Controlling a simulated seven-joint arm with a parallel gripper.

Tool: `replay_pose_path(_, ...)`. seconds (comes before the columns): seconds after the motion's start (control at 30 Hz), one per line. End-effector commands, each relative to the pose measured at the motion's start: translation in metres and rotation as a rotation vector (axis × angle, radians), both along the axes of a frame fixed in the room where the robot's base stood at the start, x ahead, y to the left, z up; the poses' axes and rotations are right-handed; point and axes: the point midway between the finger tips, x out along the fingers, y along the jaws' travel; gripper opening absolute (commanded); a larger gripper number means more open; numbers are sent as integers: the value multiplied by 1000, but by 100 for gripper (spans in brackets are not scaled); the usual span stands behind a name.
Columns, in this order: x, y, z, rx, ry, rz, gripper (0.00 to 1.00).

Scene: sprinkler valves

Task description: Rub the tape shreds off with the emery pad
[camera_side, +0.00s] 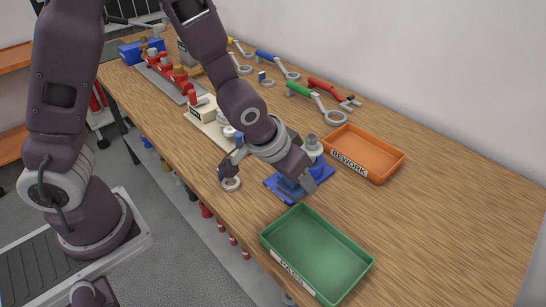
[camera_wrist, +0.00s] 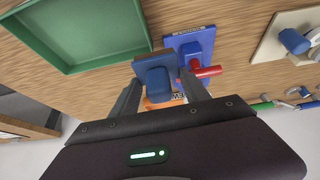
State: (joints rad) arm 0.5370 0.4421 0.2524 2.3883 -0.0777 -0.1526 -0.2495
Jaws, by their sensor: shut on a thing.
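My gripper (camera_wrist: 160,82) is shut on a blue block with a raised grip, which looks like the emery pad (camera_wrist: 157,80). In the side view the pad (camera_side: 290,187) shows under my gripper (camera_side: 293,180), low at the blue stand. The blue stand (camera_wrist: 185,38) is right beside the pad in the wrist view, with a red-handled valve part (camera_wrist: 206,72) at its lower side. In the side view the stand (camera_side: 322,169) lies partly behind my gripper. Whether the pad touches the valve is unclear. No tape shreds can be made out.
A green tray (camera_side: 318,295) stands in front, and an orange REWORK tray (camera_side: 395,165) is to the right. A cream plate (camera_side: 195,119) with parts and several wrenches are farther back. The right of the wooden bench is clear.

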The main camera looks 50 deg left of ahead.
Motion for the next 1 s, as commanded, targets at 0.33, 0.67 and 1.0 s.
replay_pose_path(0.33, -4, -87, -2, -54, -112, -156, 8)
replay_pose_path(0.67, 14, -101, -14, -146, -234, -351, 8)
replay_pose_path(1.0, 28, -92, -20, -373, -462, -559, 8)
